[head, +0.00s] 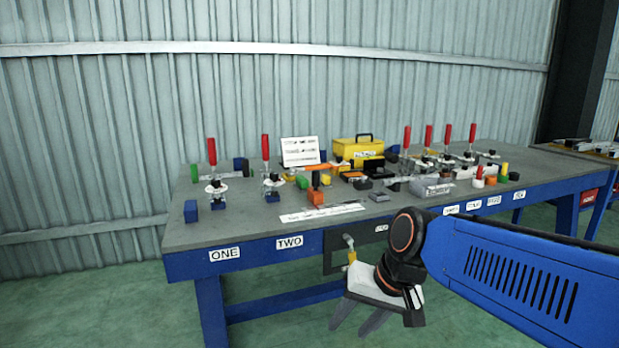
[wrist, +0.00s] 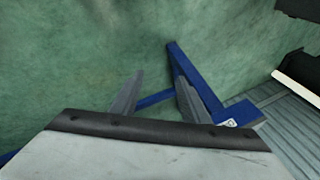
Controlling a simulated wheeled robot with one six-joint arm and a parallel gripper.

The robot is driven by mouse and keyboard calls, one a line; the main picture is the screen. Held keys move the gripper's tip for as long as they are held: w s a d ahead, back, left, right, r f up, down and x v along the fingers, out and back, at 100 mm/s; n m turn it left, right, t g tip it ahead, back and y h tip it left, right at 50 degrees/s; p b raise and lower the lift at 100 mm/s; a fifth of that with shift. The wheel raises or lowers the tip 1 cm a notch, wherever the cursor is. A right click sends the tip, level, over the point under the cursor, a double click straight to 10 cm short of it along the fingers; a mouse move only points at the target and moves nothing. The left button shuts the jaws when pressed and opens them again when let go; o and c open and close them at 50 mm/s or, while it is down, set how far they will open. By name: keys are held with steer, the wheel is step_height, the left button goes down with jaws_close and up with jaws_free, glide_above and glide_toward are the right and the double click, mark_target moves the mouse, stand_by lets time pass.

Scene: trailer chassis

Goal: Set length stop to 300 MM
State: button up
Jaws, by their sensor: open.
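A white strip with markings (head: 322,213) lies along the front of the grey workbench top. An orange block (head: 316,197) with an upright part stands just behind it. I cannot tell for sure whether this block is the length stop, and the 300 MM mark is too small to read. My gripper (head: 360,324) is open and empty, low in front of the bench and below the top's front edge. In the wrist view its two fingers (wrist: 157,82) are apart with only green floor and a blue bench leg beyond. The strip and block are not in the wrist view.
The blue bench edge (head: 245,255) carries labels ONE and TWO. Red-handled clamps (head: 265,150), a yellow box (head: 358,149) and several small parts crowd the top. A dark drawer front (head: 371,230) sits under the edge near my gripper. The left front top is mostly clear.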

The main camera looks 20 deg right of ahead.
steer(key=w+r+m+t+y, duration=0.1)
steer(key=w+r+m+y, duration=0.2)
steer(key=w, duration=0.5)
steer(key=w+r+m+t+y, duration=0.1)
steer(key=w+r+m, duration=0.2)
steer(key=w+m, duration=0.4)
steer(key=w+r+m+t+y, duration=0.2)
steer(key=w+m+y, duration=0.1)
steer(key=w, duration=0.6)
steer(key=w+d+r+m+t, duration=0.1)
steer(key=w+d+m+t, duration=0.1)
steer(key=w+d+m, duration=0.2)
steer(key=w+d+r+m+t, duration=0.1)
steer(key=w+d+m+t, duration=0.2)
steer(key=w+d, duration=0.5)
steer(key=w+d+r+m+t+h, duration=0.1)
steer(key=w+d+r+m+t, duration=0.1)
steer(key=w+d+m, duration=0.4)
steer(key=shift+w+t, duration=0.4)
steer(key=shift+w, duration=0.55)
glide_above(317, 189)
steer(key=x, duration=0.5)
steer(key=shift+d, duration=0.2)
